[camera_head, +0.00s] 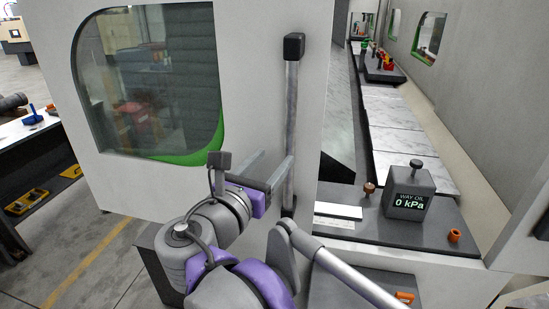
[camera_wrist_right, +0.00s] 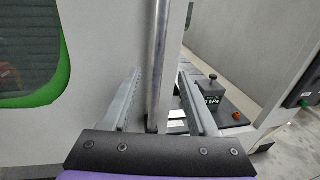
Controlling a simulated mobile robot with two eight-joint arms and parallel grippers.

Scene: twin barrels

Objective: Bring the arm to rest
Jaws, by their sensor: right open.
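My right gripper (camera_head: 274,174) is in front of a grey machine door (camera_head: 255,70), at the upright metal handle bar (camera_head: 291,105) with black end mounts. The right wrist view shows the two long fingers (camera_wrist_right: 172,88) spread wide, with the handle bar (camera_wrist_right: 157,55) rising between them, nearer the left finger. The jaws are open and do not clamp the bar; whether one finger touches it I cannot tell. My purple and grey right arm (camera_head: 225,255) is bent low in the head view. My left gripper is not in view.
The door has a green-edged window (camera_head: 150,80). To its right, a dark bench (camera_head: 440,215) holds a box reading "WAY OIL 0 kPa" (camera_head: 408,190) and an orange part (camera_head: 454,236). A dark worktable (camera_head: 40,145) stands at far left. Open floor (camera_head: 85,245) lies at lower left.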

